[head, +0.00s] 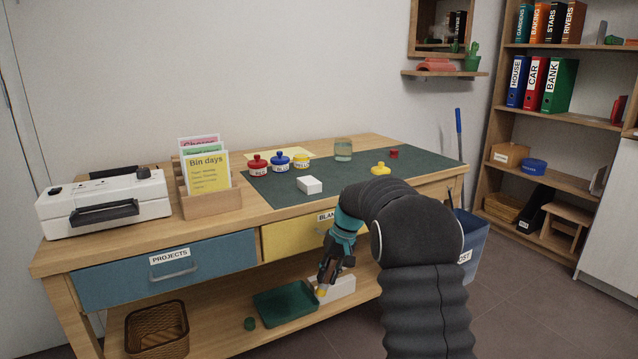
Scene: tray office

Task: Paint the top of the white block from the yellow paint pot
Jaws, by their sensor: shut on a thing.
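The white block (310,185) lies on the green mat (350,178) near the mat's front edge. The yellow paint pot (301,161) stands behind it, at the right end of a row with the blue pot (280,160) and red pot (257,165). A yellow lid-like piece (380,168) lies on the mat to the right. My gripper (324,283) points down in front of the desk, below the tabletop, away from block and pot. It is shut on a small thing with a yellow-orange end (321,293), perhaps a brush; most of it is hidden.
A glass jar (343,150) and a small red piece (393,153) stand at the mat's back. A card holder (211,200) and a printer (103,203) stand left. Below are a green tray (283,312), a white box (342,287) and a basket (157,332). The mat's middle is clear.

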